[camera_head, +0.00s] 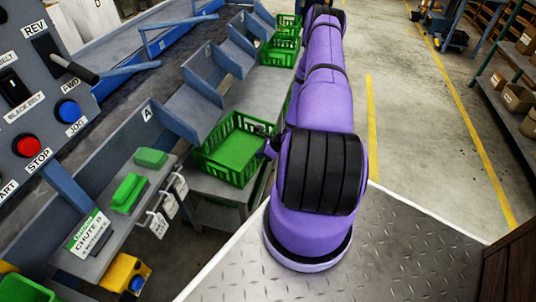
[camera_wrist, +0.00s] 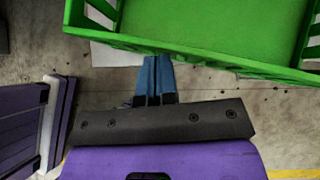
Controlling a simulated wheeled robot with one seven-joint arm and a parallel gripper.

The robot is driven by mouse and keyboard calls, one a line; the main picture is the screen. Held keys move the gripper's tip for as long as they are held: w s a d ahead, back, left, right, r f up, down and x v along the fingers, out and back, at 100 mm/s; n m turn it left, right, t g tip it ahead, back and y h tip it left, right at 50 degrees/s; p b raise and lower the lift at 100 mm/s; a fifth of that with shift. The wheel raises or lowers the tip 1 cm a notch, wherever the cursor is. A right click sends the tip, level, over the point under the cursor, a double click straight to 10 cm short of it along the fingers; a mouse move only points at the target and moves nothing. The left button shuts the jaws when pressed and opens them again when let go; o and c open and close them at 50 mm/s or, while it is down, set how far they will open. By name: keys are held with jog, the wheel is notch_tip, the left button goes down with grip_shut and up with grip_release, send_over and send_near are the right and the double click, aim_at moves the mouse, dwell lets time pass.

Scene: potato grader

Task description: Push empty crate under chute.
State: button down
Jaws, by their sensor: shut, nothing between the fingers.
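An empty green slatted crate (camera_head: 238,152) stands on a grey stand beside the chute (camera_head: 193,110), close to the panel marked A. The crate also fills the top of the wrist view (camera_wrist: 215,50), with its near rim toward me. My gripper (camera_wrist: 157,60) is shut with nothing in it. Its blue fingertips reach to the crate's near rim; I cannot tell whether they touch it. In the head view my purple arm hides most of the gripper at the crate's right side.
More green crates (camera_head: 280,47) stand farther along the row. A control panel (camera_head: 42,85) with levers and buttons is at the left. A small shelf (camera_head: 88,268) holds green blocks and a chute sign. The concrete aisle (camera_head: 415,130) at right is clear near my arm.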

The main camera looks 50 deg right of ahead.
jog(key=shift+w+a, duration=0.1)
jog(key=shift+w, duration=0.15)
jog(key=shift+w+a, duration=0.1)
jog(key=shift+w, duration=0.05)
jog(key=w, duration=0.1)
jog(key=w+a, duration=0.1)
jog(key=w, duration=0.1)
jog(key=shift+a, duration=0.25)
jog(key=shift+s, duration=0.1)
jog(key=s, duration=0.1)
jog(key=s+d, duration=0.2)
jog(key=s, duration=0.1)
jog(key=shift+d+r, duration=0.1)
jog(key=shift+r, duration=0.1)
jog(key=v, duration=0.9)
jog(key=shift+r, duration=0.25)
